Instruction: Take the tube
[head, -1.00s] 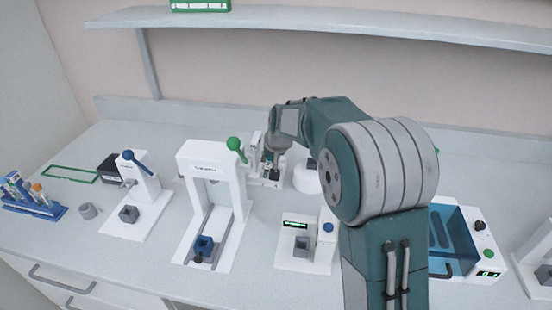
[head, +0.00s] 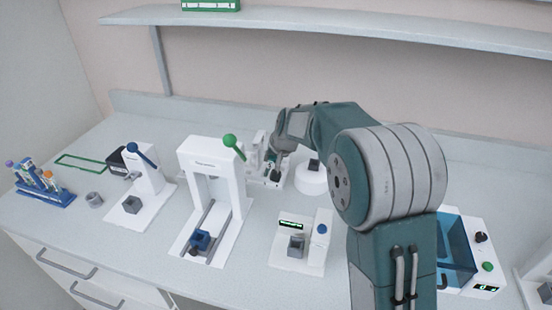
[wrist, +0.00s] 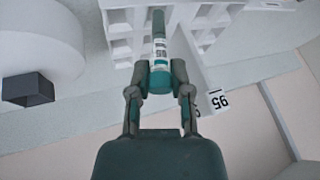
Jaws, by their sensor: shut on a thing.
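The tube (wrist: 160,50) shows in the wrist view, with a teal cap and a white printed label. My gripper (wrist: 161,75) is shut on its cap end. The tube's far end reaches towards a white rack (wrist: 207,18) with square openings; I cannot tell whether it is inside one. In the head view my gripper (head: 272,160) is at the white rack (head: 258,150) at the back of the bench, and the tube is too small to make out there.
A white round device (head: 311,181) with a dark block stands right of the rack. A white press (head: 215,185) with a green-knobbed lever stands to its left. A blue rack (head: 45,195) of several tubes is far left. A shelf (head: 330,30) runs above.

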